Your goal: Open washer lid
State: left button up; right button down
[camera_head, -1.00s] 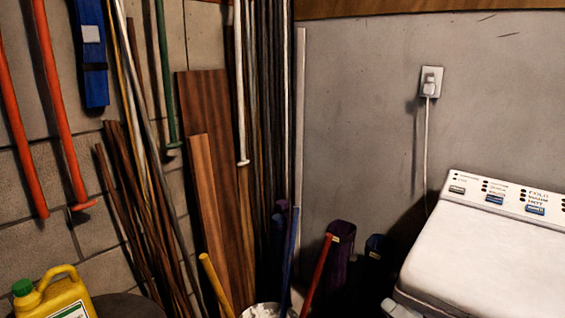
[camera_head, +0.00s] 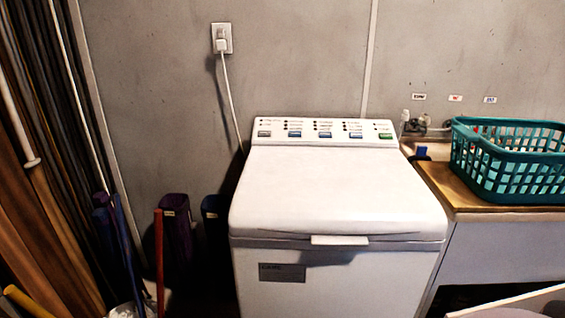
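The white washer (camera_head: 334,285) stands against the grey wall in the middle of the view. Its lid (camera_head: 335,190) is shut and lies flat on top. A pale handle tab (camera_head: 339,240) sticks out at the middle of the lid's front edge. The control panel (camera_head: 322,131) with several buttons runs along the back. Neither of my grippers shows in the view.
A wooden counter (camera_head: 435,186) holding a teal laundry basket (camera_head: 510,190) stands right of the washer. Purple (camera_head: 175,235) and dark containers, poles (camera_head: 125,250) and boards (camera_head: 40,210) crowd the left side. A power cord (camera_head: 232,105) hangs from the wall outlet (camera_head: 221,38).

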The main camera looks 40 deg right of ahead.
aim_at(339, 197)
jog(key=z, duration=1.7)
jog(key=i+l+z, duration=0.15)
jog(key=i+l, duration=0.1)
jog(key=l, duration=0.05)
